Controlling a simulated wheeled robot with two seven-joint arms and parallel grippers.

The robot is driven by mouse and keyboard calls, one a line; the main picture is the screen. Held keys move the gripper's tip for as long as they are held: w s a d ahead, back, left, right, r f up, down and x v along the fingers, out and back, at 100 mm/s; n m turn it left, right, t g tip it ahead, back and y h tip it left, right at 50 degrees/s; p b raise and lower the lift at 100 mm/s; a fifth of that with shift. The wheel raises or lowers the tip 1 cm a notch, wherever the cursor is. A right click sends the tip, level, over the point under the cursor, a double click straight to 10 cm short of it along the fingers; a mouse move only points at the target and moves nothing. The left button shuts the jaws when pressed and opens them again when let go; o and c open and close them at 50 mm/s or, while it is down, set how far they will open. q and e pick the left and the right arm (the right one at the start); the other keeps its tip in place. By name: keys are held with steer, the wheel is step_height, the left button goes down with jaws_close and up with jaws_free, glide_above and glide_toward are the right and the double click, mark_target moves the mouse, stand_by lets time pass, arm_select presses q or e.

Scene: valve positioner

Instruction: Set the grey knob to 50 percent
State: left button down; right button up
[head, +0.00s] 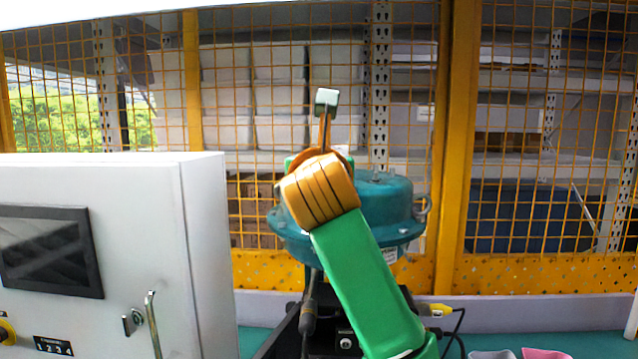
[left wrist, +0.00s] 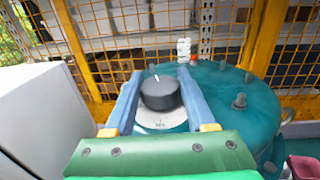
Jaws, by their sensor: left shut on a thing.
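The grey knob (left wrist: 160,96) is a dark round knob with a white pointer mark on top. In the left wrist view the mark points up and slightly left. A pale dial plate (left wrist: 160,121) shows below the knob; its markings are too small to read. My left gripper (left wrist: 160,76) has its two blue fingers on either side of the knob and is shut on it. There my green and orange arm hides the knob and fingers. My right gripper is not in view.
A white control cabinet (head: 95,185) with a dark screen stands close on the left. A white-topped part (head: 327,97) rises above the housing. A yellow mesh fence (head: 455,150) stands behind. Cables and a pink object (head: 542,353) lie at lower right.

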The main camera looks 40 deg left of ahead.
arm_select(q)
steer(key=m+t+h+b, duration=0.2)
steer(key=shift+f+h, duration=0.15)
steer(key=shift+h, duration=0.25)
steer(key=shift+m+t+h+b, duration=0.7)
steer(key=shift+m+h, duration=0.2)
steer(key=shift+h, duration=0.2)
steer(key=shift+r, duration=0.2)
steer(key=shift+c, duration=1.2)
jaws_free()
steer(key=shift+f, duration=0.1)
